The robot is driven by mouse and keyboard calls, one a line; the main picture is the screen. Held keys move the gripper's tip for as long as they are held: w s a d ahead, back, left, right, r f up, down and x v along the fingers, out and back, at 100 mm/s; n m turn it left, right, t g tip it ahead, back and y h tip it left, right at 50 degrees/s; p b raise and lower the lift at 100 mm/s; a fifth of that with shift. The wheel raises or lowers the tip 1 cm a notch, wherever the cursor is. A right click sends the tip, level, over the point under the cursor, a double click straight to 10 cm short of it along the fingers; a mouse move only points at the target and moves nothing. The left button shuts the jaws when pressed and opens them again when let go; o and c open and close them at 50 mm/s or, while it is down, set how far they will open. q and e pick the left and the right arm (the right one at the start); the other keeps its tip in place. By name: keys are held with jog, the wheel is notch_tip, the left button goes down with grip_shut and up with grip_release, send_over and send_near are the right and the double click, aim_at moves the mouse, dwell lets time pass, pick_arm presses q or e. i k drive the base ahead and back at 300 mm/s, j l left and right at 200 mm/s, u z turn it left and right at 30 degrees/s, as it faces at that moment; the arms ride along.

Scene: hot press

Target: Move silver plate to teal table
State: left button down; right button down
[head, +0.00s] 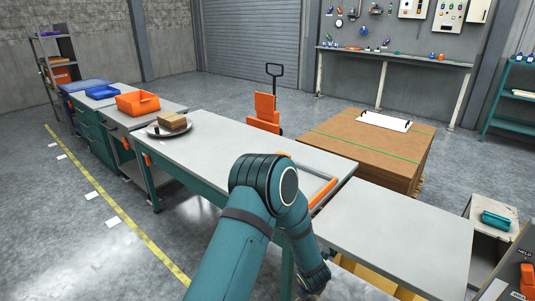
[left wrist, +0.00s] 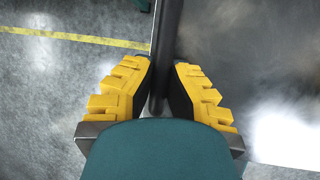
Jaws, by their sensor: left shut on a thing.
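A round silver plate (head: 151,132) lies at the far left end of a long grey-topped table with a teal frame (head: 205,150). A tan block (head: 172,121) sits on the plate. My left gripper (left wrist: 160,85) shows in the left wrist view, its yellow fingers closed on a narrow dark grey bar-like thing (left wrist: 168,40). I cannot tell what this thing is. In the head view one teal arm of mine crosses the table's near middle, and its fingers are not visible. My right gripper is not seen.
An orange bin (head: 137,103) and a blue tray (head: 102,92) stand on the cabinets at the left. A brown board stack (head: 385,150) and an orange pallet jack (head: 265,108) stand behind the table. A grey-topped table (head: 400,235) is at the right.

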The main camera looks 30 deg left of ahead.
aim_at(219, 152)
jog(key=i+j, duration=0.1)
jog(key=j, duration=1.75)
jog(key=i+j, duration=0.15)
jog(key=j, duration=1.7)
jog(key=i, duration=0.05)
